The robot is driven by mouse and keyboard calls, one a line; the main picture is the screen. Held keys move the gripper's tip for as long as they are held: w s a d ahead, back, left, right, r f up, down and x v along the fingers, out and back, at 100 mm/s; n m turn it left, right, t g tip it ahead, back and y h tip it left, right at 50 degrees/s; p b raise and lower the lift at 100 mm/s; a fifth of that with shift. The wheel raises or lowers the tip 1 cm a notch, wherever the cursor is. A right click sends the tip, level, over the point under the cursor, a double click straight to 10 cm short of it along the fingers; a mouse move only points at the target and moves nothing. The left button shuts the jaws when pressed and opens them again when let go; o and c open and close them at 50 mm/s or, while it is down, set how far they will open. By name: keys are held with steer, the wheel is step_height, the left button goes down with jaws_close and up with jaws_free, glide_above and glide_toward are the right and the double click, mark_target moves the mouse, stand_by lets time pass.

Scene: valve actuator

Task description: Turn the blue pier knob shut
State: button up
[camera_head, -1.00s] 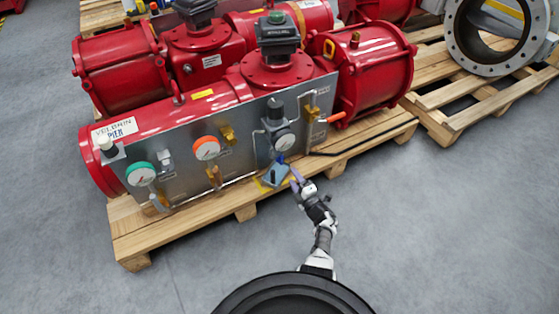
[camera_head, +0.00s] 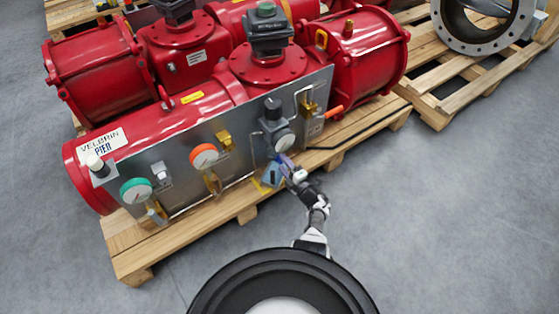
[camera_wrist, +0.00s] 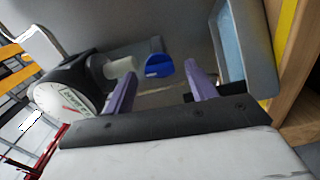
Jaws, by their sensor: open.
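The blue knob (camera_wrist: 158,66) shows in the wrist view, beside a pale cylindrical fitting and near a white-faced gauge (camera_wrist: 66,97). My gripper (camera_wrist: 161,72) is open, its two purple fingers pointing toward the knob, which appears between the fingertips. I cannot tell whether either finger touches it. In the head view my gripper (camera_head: 288,165) is at the lower right of the grey panel (camera_head: 240,150), below a dial gauge (camera_head: 284,139). The knob is small there and mostly hidden by my gripper. A sign reading VELBRIN PIER (camera_head: 102,144) is on the red cylinder.
A light blue block or box (camera_head: 271,176) sits by the panel's foot, left of my gripper. The red actuator (camera_head: 210,105) rests on a wooden pallet (camera_head: 130,250). An orange-handled lever (camera_head: 334,112) sticks out at the panel's right. The grey floor (camera_head: 430,220) at right is clear.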

steer(key=shift+w+a, duration=0.15)
steer(key=shift+w, duration=0.1)
steer(key=shift+c, duration=0.5)
steer(key=c, duration=0.9)
